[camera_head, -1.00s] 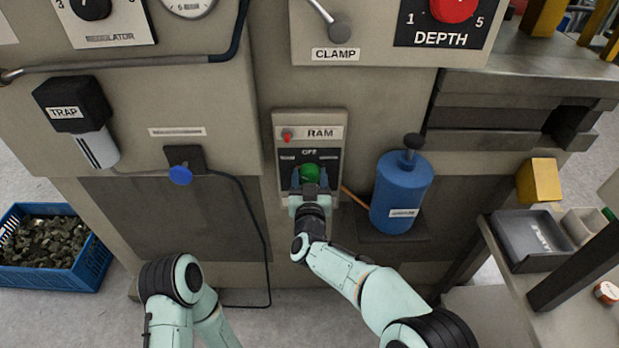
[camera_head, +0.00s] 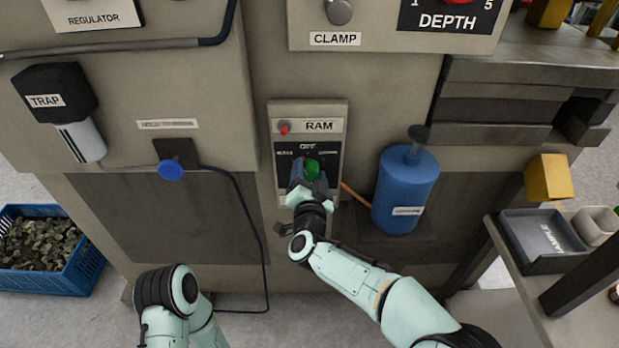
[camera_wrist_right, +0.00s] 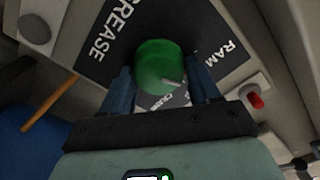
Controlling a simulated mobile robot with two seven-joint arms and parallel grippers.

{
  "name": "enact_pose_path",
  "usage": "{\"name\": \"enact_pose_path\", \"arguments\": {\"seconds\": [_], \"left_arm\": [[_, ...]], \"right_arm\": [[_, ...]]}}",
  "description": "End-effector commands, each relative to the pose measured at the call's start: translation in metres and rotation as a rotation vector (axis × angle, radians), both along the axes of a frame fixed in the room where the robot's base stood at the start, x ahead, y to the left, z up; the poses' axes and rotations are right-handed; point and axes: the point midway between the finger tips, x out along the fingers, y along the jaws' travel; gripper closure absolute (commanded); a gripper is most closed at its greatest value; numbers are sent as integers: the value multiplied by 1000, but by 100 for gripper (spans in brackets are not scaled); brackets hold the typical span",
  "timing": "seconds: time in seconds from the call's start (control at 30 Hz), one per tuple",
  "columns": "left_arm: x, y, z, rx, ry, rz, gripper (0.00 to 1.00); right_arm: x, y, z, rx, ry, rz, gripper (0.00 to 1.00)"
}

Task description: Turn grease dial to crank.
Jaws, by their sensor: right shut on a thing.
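The green grease dial (camera_head: 311,168) sits on a dark plate in the lower part of the RAM panel (camera_head: 335,112). My right gripper (camera_head: 308,178) is shut on the dial, with one finger on each side. My left gripper is out of view; only part of the left arm shows.
A red button (camera_head: 284,127) is above the dial. A blue bottle (camera_head: 404,190) stands right of the panel, with an orange tube between. A blue knob (camera_head: 171,169) with a black cable is at the left. A tray (camera_head: 518,262) is on the right.

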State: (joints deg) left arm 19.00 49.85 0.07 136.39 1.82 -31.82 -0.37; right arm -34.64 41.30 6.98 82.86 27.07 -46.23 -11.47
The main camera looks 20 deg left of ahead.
Motion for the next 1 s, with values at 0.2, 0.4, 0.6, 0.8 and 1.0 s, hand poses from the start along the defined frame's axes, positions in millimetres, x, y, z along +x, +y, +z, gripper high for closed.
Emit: {"name": "enact_pose_path", "arguments": {"seconds": [0.2,0.4,0.6,0.8,1.0], "left_arm": [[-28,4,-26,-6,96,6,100],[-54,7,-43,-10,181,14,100],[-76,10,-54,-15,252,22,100],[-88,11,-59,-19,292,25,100],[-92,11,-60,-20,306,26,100]], "right_arm": [[1,-1,-3,201,58,-1,69],[1,-2,-4,383,111,-1,69],[1,-2,-4,565,163,0,69],[1,-2,-4,747,215,-1,69],[1,-2,-5,929,268,0,69]]}}
